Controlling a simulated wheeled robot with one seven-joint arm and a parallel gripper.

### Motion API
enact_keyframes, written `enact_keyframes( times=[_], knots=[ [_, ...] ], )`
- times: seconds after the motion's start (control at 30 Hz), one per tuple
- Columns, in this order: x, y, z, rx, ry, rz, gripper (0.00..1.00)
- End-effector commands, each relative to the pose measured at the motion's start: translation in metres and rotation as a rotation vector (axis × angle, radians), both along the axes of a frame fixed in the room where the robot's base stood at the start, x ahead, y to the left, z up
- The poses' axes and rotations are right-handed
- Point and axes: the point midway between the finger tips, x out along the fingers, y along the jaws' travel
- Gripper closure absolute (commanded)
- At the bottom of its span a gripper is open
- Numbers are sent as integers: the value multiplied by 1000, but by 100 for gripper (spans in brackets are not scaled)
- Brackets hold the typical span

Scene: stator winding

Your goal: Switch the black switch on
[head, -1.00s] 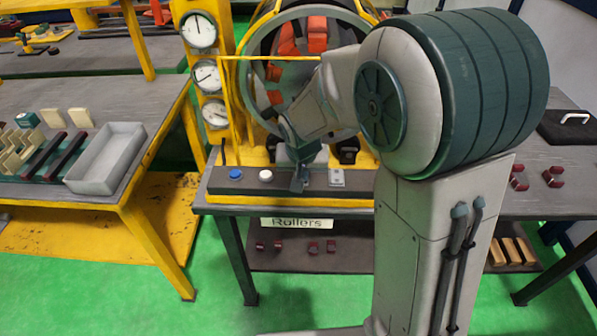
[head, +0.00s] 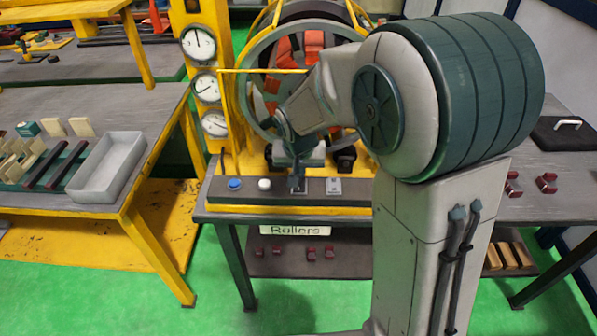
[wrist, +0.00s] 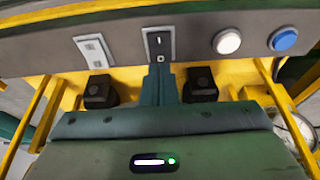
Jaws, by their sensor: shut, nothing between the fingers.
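The black switch (wrist: 159,43) is a dark rocker on a light plate, marked with a line and a small square or circle, in the control panel at the top of the wrist view. My gripper (wrist: 160,70) is shut and empty. Its fingertips are at the plate's lower edge in that view, in line with the switch; I cannot tell whether they touch. In the head view my gripper (head: 297,188) is at the panel between the white button and a pale plate, and it largely hides the switch. The rocker's position is not clear.
A white button (head: 264,184) and a blue button (head: 235,183) are left of my gripper on the panel (head: 215,190). A pale plate (head: 333,187) is to its right. A ring-shaped machine (head: 255,80) and yellow frame stand behind. A grey tray (head: 107,168) is on the left table.

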Motion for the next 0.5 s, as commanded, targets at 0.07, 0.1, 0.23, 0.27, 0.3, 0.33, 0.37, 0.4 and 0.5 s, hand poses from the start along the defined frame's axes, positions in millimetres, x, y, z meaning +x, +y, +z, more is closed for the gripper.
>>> enact_keyframes(
  times=[0.07,0.1,0.23,0.27,0.3,0.33,0.37,0.4,0.5],
  knots=[
    [-2,0,22,1,-2,-2,100],
    [-6,0,23,2,-5,0,100],
    [-18,2,44,2,-5,0,100],
    [-21,2,49,3,-5,0,100],
    [-24,3,55,2,-4,0,100],
    [-27,3,60,3,-5,0,100],
    [-30,3,65,2,-4,0,100],
    [-33,4,70,2,-4,1,100],
    [-40,5,83,2,-3,1,100]
  ],
)
